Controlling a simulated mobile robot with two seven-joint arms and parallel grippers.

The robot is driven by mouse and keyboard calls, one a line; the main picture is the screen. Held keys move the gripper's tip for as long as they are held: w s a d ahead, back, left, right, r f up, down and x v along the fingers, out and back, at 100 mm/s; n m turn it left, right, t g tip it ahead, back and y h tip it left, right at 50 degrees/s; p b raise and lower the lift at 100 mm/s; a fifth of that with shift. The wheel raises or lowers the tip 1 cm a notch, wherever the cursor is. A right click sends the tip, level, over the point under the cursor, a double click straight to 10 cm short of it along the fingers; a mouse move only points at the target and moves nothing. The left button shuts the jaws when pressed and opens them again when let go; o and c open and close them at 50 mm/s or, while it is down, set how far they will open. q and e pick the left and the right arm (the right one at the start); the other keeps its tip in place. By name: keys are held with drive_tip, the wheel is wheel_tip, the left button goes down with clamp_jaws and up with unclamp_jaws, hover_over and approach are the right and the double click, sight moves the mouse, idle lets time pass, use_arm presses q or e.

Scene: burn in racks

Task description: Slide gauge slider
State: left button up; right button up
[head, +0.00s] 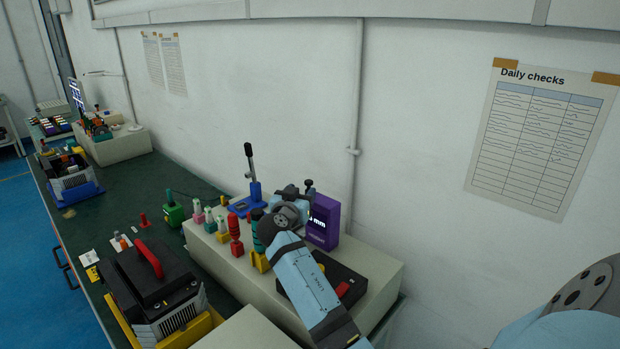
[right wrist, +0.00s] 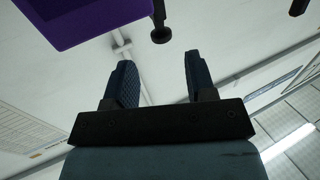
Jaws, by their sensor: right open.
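The purple gauge (head: 324,222) with a lit "mm" display stands on the cream bench block, close behind my right wrist. A small black knob (head: 309,183) shows at its upper left. In the right wrist view the gauge's purple body (right wrist: 85,18) fills the upper left, and a black stem with a round knob (right wrist: 161,35) sits at its right edge. My right gripper (right wrist: 160,70) is open and empty, its two fingers apart, with the knob just beyond the fingertips. In the head view my right wrist hides much of this gripper. My left gripper is out of view.
A blue stand with a black lever (head: 249,165) is left of my right wrist. Red (head: 235,228) and green handled tools stand nearby on the block. A black box with a red handle (head: 150,258) is at lower left. The wall is close behind.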

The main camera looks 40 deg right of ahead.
sight(308, 183)
drive_tip(key=p+x, duration=0.1)
drive_tip(key=x, duration=0.6)
drive_tip(key=shift+w+d+p, duration=0.25)
drive_tip(key=shift+d+p, duration=0.05)
drive_tip(key=shift+d, duration=0.05)
drive_tip(key=shift+w+d, duration=0.25)
drive_tip(key=shift+d, duration=0.15)
